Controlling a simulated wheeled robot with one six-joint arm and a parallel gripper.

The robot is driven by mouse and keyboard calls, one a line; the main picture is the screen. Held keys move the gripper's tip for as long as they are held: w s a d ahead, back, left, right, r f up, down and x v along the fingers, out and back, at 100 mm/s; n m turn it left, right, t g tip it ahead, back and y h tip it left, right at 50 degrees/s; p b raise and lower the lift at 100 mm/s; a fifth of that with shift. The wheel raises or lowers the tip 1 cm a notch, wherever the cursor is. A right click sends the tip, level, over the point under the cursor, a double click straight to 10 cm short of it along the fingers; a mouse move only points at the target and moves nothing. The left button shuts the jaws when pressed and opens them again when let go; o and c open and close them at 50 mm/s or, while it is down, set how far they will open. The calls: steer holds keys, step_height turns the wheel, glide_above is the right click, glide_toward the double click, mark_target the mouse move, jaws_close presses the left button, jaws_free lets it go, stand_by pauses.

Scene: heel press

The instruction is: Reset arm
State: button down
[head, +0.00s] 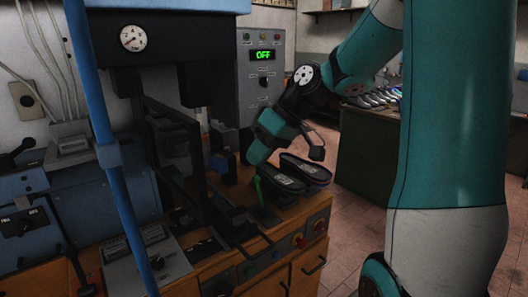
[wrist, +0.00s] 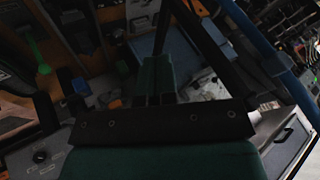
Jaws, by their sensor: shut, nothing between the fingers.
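My arm reaches in from the right in the head view. My gripper (head: 250,160) is teal and points down and to the left, above the orange bench top beside the press. In the wrist view my gripper (wrist: 154,78) shows its fingers together, with nothing between them. Two dark shoe pieces with pale labels, one in front (head: 284,184) and one behind (head: 308,168), lie on the bench below and to the right of the gripper, apart from it.
The black press frame (head: 188,170) stands left of my gripper. A grey control box (head: 262,85) with a green OFF display is behind. A green lever (head: 257,188) stands near the shoe pieces. A blue pole (head: 100,110) crosses the left. Floor (head: 355,205) is clear to the right.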

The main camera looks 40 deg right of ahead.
steer(key=shift+v, duration=0.8)
steer(key=shift+a, duration=0.15)
steer(key=s+a+f+n+g+h, duration=0.1)
steer(key=s+a+f+n+g, duration=0.1)
steer(key=s+a, duration=0.6)
steer(key=s+a+f+n+g+h+b, duration=0.1)
steer(key=s+a+f+n, duration=0.1)
steer(key=s+a, duration=0.7)
steer(key=a+f, duration=0.1)
steer(key=a, duration=0.2)
steer(key=shift+g, duration=0.4)
